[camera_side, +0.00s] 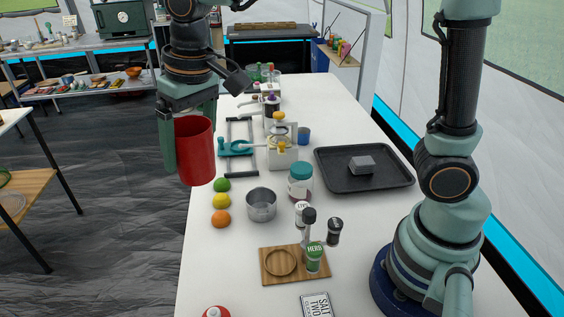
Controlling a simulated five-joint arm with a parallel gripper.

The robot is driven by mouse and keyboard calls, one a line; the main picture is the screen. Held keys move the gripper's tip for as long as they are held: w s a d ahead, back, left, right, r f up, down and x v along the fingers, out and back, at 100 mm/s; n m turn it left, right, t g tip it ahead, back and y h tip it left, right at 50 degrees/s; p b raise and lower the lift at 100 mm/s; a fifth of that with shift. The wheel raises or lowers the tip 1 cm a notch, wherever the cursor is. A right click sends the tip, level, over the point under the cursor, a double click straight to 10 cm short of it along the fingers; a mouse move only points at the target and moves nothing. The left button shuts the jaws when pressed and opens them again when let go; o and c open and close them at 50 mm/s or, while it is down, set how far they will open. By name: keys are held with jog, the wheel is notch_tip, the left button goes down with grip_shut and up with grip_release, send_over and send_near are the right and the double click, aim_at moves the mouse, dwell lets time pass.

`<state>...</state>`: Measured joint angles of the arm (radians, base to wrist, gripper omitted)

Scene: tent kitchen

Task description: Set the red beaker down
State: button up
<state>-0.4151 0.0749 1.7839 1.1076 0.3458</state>
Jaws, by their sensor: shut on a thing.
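The red beaker (196,152) is a plain red cylinder, upright in the side view. My gripper (188,140) is shut on it. One green jaw shows at the beaker's left side; the other jaw is mostly hidden behind the beaker. The beaker hangs at the left edge of the white table (240,291), above the fruit in the picture. I cannot tell how high it is above the table, or whether it is over the tabletop or just past its edge.
A lime (222,185), a lemon (221,201) and an orange (221,219) line the left edge. A metal pot (261,205) is beside them. A wooden board (268,277) with shakers is nearer. A black tray (390,181) holds a grey block (361,164). Bare table shows at the front left.

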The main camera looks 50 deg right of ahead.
jog(key=s+a+f+n, duration=0.1)
jog(key=s+a+n, duration=0.1)
jog(key=s+a, duration=0.35)
jog(key=f, duration=1.3)
jog(key=s+f, duration=0.1)
jog(key=f, duration=0.6)
jog(key=shift+d, duration=0.25)
jog(key=o, duration=1)
jog(key=shift+f, duration=0.1)
jog(key=shift+o, duration=0.2)
